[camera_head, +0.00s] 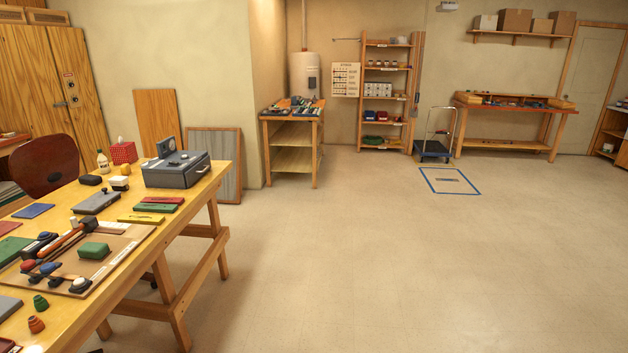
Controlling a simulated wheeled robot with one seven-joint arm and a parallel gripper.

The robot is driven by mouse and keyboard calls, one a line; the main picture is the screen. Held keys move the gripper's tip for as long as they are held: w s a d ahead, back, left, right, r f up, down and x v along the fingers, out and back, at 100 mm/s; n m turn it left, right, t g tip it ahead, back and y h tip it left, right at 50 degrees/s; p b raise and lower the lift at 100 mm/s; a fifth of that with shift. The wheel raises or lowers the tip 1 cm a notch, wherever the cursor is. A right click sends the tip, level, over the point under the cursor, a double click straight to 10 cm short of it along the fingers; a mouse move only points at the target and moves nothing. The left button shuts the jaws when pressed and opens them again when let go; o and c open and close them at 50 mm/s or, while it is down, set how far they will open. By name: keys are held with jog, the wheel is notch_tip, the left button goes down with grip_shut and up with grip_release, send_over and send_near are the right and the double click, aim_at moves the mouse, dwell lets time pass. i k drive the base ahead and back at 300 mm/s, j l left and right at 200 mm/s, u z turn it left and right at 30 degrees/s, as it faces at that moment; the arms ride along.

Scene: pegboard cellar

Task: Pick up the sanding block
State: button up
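No label marks the sanding block, and I cannot tell for sure which item it is. One block-shaped candidate is a green block (94,250) lying on a brown board (122,248) on the wooden workbench at the left. Other small blocky items on that bench are a dark rounded piece (90,180) and a dark-and-pale piece (119,184) near the back. My gripper is not in view.
Open floor (380,260) lies to the right, with a blue cart (432,149) beyond.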

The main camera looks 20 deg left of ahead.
aim_at(90, 251)
jog(key=i+u, duration=0.2)
jog(key=i, duration=0.4)
jog(key=i+u, duration=0.25)
jog(key=i, duration=0.35)
jog(key=i+l+u, duration=0.2)
jog(key=i, duration=0.35)
jog(key=i+j+u, duration=0.1)
jog(key=i+u, duration=0.55)
jog(key=u, duration=0.3)
jog(key=i+l+u, duration=0.15)
jog(key=i+u, duration=0.45)
jog(key=u, duration=0.35)
jog(key=i+u, duration=0.15)
jog(key=u, duration=0.35)
jog(key=i+u, duration=0.15)
jog(key=u, duration=0.35)
jog(key=i+l+u, duration=0.1)
jog(key=u, duration=0.4)
jog(key=i+l+u, duration=0.35)
jog(key=u, duration=0.2)
jog(key=i, duration=0.05)
